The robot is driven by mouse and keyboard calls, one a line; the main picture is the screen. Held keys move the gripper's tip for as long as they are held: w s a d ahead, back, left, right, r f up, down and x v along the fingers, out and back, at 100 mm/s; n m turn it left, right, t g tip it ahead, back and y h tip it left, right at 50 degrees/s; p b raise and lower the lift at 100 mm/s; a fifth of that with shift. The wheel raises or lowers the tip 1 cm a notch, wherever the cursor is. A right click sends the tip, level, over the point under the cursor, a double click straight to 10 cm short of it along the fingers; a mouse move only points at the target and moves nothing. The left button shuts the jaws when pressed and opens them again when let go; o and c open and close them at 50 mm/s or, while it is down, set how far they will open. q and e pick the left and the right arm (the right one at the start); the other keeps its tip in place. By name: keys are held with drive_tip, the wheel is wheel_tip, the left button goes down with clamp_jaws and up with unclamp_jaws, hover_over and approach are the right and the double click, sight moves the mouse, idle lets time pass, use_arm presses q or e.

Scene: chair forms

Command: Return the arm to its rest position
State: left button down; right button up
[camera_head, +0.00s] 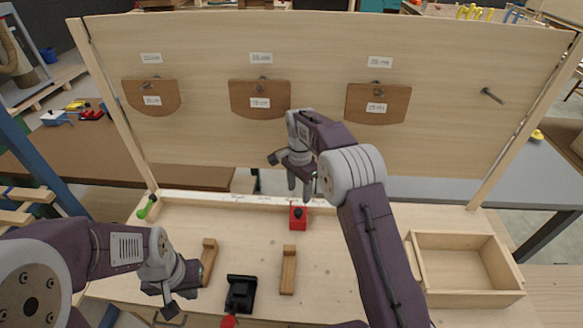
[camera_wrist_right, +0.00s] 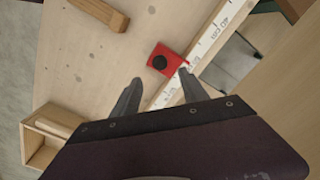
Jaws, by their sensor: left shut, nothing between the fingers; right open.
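My right gripper (camera_head: 301,186) is raised over the back of the table, in front of the upright board. In the right wrist view its two fingers (camera_wrist_right: 157,80) are apart with nothing between them. A red block with a black knob (camera_head: 298,216) sits on the table below it, by the white ruler strip (camera_head: 240,199); the block also shows in the right wrist view (camera_wrist_right: 163,60), just beyond the fingertips. My left gripper (camera_head: 175,305) is low at the front left, shut and empty, near a black clamp-like object (camera_head: 240,292).
Three brown wooden forms (camera_head: 260,92) hang on the upright board (camera_head: 320,50); a bare peg (camera_head: 492,96) is at its right. Two wooden bars (camera_head: 288,270) lie on the table. An open wooden tray (camera_head: 465,292) stands at right. A green-handled tool (camera_head: 147,207) is at back left.

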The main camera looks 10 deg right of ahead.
drive_tip(key=s+d+r, duration=0.3)
drive_tip(key=s+r, duration=0.4)
drive_tip(key=r, duration=0.1)
drive_tip(key=s+f+n, duration=0.3)
drive_tip(key=s+n, duration=0.1)
drive_tip(key=s, duration=0.2)
drive_tip(key=s+d+f+n, duration=0.1)
drive_tip(key=s+f+n, duration=0.2)
drive_tip(key=s, duration=0.3)
drive_tip(key=s+f+n+t, duration=0.1)
drive_tip(key=s+f+n, duration=0.2)
drive_tip(key=s, duration=0.3)
drive_tip(key=shift+s+d+f+n, duration=0.25)
drive_tip(key=shift+d+f+n, duration=0.15)
drive_tip(key=shift+n, duration=0.5)
drive_tip(key=shift+s, duration=0.15)
